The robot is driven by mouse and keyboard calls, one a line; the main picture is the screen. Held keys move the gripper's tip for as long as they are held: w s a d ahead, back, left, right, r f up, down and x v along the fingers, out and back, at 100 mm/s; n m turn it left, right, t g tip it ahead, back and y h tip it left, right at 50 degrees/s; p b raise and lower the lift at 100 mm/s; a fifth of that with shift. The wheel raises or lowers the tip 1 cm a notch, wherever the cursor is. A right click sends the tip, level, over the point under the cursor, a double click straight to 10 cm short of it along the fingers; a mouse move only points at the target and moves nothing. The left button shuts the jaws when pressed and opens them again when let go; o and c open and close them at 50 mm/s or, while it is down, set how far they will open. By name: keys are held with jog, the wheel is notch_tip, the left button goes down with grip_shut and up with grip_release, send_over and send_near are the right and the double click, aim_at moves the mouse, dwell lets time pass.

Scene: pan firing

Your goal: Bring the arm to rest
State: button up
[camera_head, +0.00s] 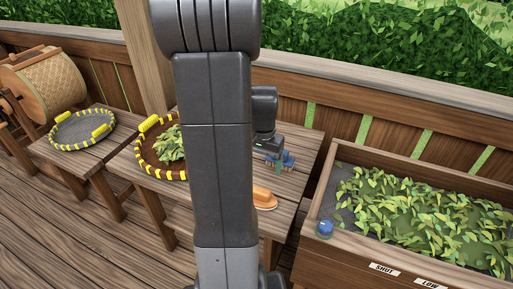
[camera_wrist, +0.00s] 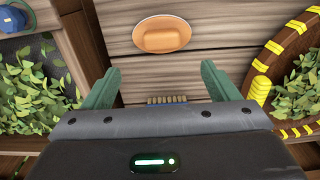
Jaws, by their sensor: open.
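My gripper (camera_head: 279,166) hangs low over the right part of the wooden table, past my dark arm column in the head view. In the wrist view its two green fingers (camera_wrist: 160,84) stand wide apart with nothing between them. A small blue brush-like thing (camera_head: 288,162) lies on the table right beside the fingers. In the wrist view its bristles (camera_wrist: 167,99) show just past the gripper body; the rest is hidden. Whether the fingers touch it I cannot tell.
An orange oval piece (camera_head: 264,198) lies on the table (camera_head: 300,150). A yellow-banded tray of leaves (camera_head: 148,168) is partly behind my arm. An empty-looking tray (camera_head: 82,130) stands left. A leaf-filled wooden bin (camera_head: 345,155) with a blue knob (camera_head: 324,228) is right.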

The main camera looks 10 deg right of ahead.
aim_at(261, 190)
dwell(0.3)
notch_tip(261, 190, down, 14)
jog(key=shift+w+a+r+p, duration=0.1)
jog(key=shift+w+p, duration=0.05)
jog(key=shift+p, duration=0.15)
dwell(0.4)
jog(key=shift+r, duration=0.1)
dwell(0.5)
